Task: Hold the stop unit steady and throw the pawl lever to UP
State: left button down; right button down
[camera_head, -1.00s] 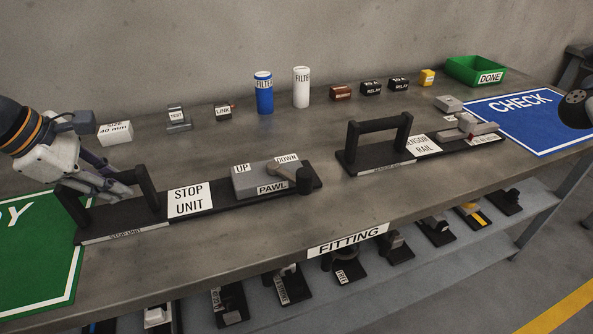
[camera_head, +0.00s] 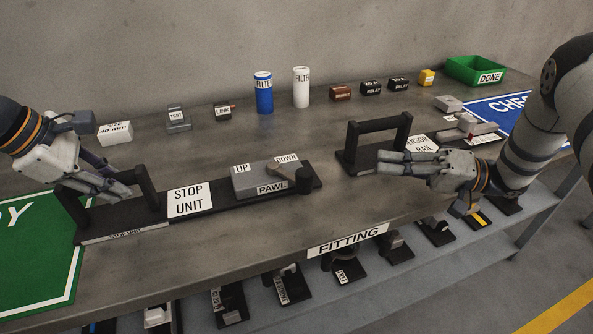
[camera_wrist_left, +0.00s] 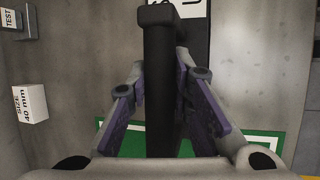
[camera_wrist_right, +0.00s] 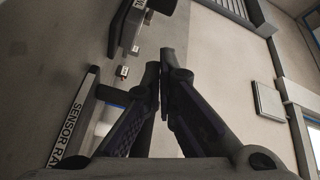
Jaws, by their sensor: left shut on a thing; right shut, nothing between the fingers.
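The stop unit (camera_head: 228,206) is a long black base on the bench with a "STOP UNIT" label and a black handle at its left end (camera_head: 146,187). My left gripper (camera_head: 122,190) is shut on that handle, and the left wrist view shows the handle bar (camera_wrist_left: 160,90) between the fingers. At the unit's right end is a grey pawl block (camera_head: 258,180) marked UP on the left and DOWN on the right. Its dark pawl lever (camera_head: 303,179) lies at the DOWN side. My right gripper (camera_head: 382,163) is shut and empty, pointing left, to the right of the lever and apart from it.
The sensor rail (camera_head: 364,158) with its tall handle (camera_head: 379,124) stands beside and partly behind my right gripper. Filters (camera_head: 264,93), small boxes and a green DONE bin (camera_head: 476,70) line the back. The bench between lever and right gripper is clear.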

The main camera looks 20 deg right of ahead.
jog(key=m, duration=0.1)
jog(key=d+f+m, duration=0.1)
jog(key=m, duration=0.1)
jog(key=s+d+f+m, duration=0.1)
jog(key=m, duration=0.1)
jog(key=shift+h, duration=0.3)
jog(key=x, duration=0.9)
jog(key=shift+w+a+r, duration=0.1)
jog(key=shift+w+a, duration=0.1)
jog(key=a, duration=0.3)
jog(key=shift+s+a, duration=0.35)
jog(key=shift+a, duration=0.3)
jog(key=shift+t, duration=0.4)
jog(key=shift+s+a+m+t+h, duration=0.15)
jog(key=shift+m+t+h, duration=0.45)
jog(key=shift+m+t, duration=0.15)
jog(key=shift+s, duration=0.1)
